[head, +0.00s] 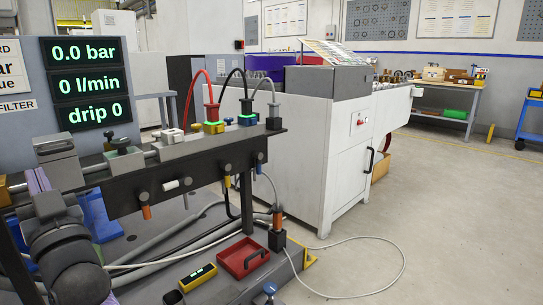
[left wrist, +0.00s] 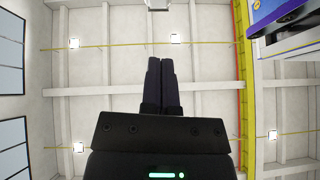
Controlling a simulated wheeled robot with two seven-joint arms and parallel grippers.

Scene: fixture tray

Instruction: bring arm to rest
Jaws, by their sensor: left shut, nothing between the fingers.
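My left arm (head: 68,255) stands at the lower left of the head view, in front of the left end of the dark fixture rail (head: 190,175). In the left wrist view my left gripper (left wrist: 161,62) has its two dark fingers side by side and touching, with nothing between them. That view faces the ceiling, so the gripper points upward. No object touches the fingers there. My right gripper is in neither view.
The rail carries several valves and plugs with red, black and grey cables. A display panel (head: 88,82) stands behind it. A red tray (head: 243,258) and a yellow device (head: 198,278) lie below.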

